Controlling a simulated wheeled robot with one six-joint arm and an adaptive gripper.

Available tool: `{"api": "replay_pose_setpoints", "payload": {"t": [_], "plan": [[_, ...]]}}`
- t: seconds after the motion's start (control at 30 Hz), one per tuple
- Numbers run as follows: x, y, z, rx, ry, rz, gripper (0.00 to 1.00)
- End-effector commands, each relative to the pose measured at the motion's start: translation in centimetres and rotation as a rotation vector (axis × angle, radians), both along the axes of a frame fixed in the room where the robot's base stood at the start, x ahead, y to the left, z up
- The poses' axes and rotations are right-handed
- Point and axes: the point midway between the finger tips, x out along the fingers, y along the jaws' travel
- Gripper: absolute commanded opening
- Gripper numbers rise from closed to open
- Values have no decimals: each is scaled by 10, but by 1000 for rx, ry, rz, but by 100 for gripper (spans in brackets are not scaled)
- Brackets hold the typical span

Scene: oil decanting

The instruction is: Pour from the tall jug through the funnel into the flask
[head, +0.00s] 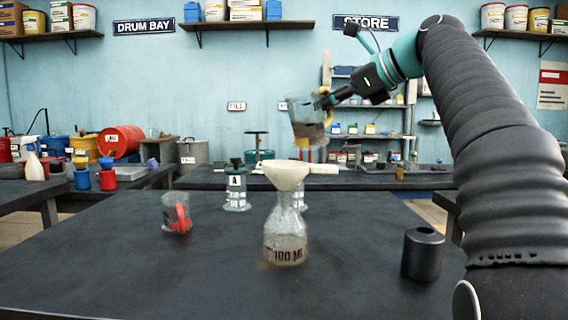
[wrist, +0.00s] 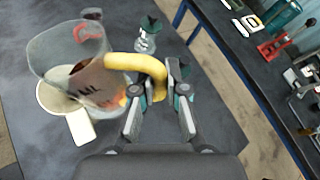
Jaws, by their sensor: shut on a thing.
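The tall jug (head: 305,112) is clear with a yellow handle (wrist: 139,63) and dark brownish liquid inside. My gripper (head: 326,99) is shut on the handle; it also shows in the wrist view (wrist: 157,88). The jug hangs in the air above and slightly right of the funnel, close to upright with at most a slight tilt. I see no stream from it. The cream funnel (head: 287,175) sits in the neck of the clear flask (head: 286,232), marked 100 ML, on the dark table. In the wrist view the jug partly covers the funnel (wrist: 48,97).
A small clear beaker with a red handle (head: 176,213) stands left of the flask. A black cylinder (head: 423,255) stands to the right. A stoppered bottle marked A (head: 236,188) stands behind; another is partly hidden by the funnel. The front-left table (head: 110,270) is clear.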

Motion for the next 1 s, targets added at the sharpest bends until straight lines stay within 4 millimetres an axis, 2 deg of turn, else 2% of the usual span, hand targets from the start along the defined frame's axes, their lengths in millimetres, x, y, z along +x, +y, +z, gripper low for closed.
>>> {"api": "replay_pose_setpoints", "payload": {"t": [0.4,1.0], "plan": [[0,1,-20,186,196,-3,0],[-1,2,-25,214,225,-3,0]]}}
